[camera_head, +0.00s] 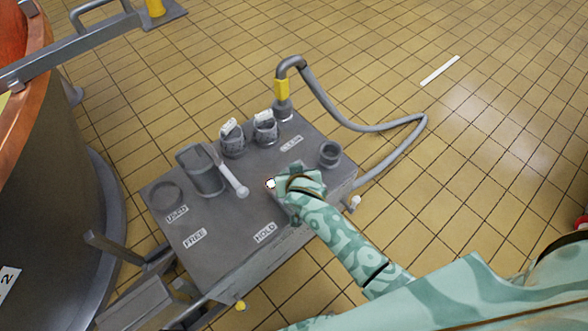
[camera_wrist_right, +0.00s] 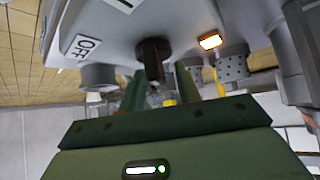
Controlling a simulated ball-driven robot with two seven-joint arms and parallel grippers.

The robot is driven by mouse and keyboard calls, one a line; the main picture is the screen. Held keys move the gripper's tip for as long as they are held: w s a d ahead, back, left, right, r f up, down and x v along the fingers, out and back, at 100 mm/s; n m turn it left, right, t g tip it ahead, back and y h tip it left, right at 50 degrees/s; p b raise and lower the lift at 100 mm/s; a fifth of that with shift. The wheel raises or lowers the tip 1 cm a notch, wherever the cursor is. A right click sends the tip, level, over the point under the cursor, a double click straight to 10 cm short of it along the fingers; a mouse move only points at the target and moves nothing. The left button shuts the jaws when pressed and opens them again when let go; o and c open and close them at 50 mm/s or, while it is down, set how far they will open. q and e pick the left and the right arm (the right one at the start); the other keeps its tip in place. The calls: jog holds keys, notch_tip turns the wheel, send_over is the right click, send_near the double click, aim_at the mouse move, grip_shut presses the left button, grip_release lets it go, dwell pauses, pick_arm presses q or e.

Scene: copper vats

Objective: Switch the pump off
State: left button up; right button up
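A dark knob (camera_wrist_right: 152,56) sits on a grey panel, with an OFF label (camera_wrist_right: 82,46) to its left in the wrist view. A lamp (camera_wrist_right: 210,41) beside the knob glows orange; it also shows as a small bright spot in the head view (camera_head: 270,183). My right gripper (camera_wrist_right: 161,82) has its two dark green fingers apart, one on each side of the knob's line, near its tip; I cannot tell whether they touch it. In the head view my right gripper (camera_head: 297,182) is over the right part of the grey bench and hides the knob. My left gripper is out of view.
The bench top (camera_head: 215,250) holds a grey jug (camera_head: 203,172), two perforated cups (camera_head: 265,130) and an empty ring holder (camera_head: 329,154). A hose (camera_head: 405,120) loops off its far end to the floor. A copper vat (camera_head: 50,150) stands at left. Tiled floor is open at right.

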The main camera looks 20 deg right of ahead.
jog(key=shift+r, duration=0.1)
jog(key=shift+c, duration=0.3)
grip_shut()
